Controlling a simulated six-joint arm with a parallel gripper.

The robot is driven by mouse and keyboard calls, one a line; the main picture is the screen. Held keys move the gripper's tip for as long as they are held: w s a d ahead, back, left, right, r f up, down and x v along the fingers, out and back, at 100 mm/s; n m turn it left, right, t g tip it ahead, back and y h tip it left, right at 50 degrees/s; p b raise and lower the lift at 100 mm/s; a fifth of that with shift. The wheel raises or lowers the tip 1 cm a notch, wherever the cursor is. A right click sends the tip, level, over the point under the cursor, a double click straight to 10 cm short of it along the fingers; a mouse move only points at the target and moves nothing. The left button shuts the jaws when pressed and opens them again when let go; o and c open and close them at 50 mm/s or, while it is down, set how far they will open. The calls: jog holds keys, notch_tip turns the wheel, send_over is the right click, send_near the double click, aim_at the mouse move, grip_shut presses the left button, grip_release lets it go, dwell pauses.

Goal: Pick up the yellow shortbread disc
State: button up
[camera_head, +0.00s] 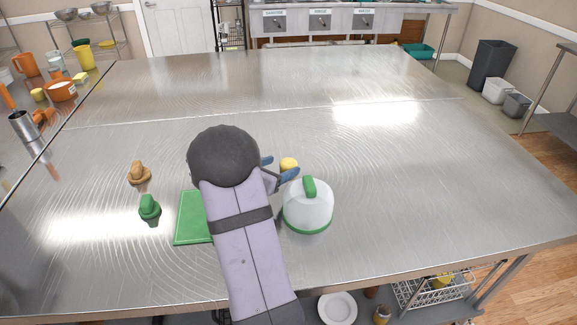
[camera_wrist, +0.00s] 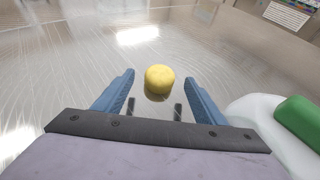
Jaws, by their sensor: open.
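The yellow shortbread disc (camera_head: 289,164) lies on the steel table, just beyond the white and green domed item. In the wrist view the disc (camera_wrist: 159,80) is ahead of my gripper (camera_wrist: 160,86), centred between its two blue fingers. My gripper (camera_head: 279,168) is open and empty, and its fingers in the head view reach toward the disc from the left. I cannot tell whether the disc is partly between the fingertips or just past them.
A white dome with green handle and rim (camera_head: 308,207) stands close by my gripper, and shows at the right of the wrist view (camera_wrist: 262,122). A green board (camera_head: 190,228) lies partly under my arm. A green item (camera_head: 149,210) and a brown item (camera_head: 139,174) stand left. The table beyond is clear.

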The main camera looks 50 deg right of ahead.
aim_at(287, 163)
jog(key=shift+p+x, duration=0.4)
jog(key=shift+x, duration=1.4)
jog(key=c, duration=1.1)
jog(key=shift+c, duration=0.2)
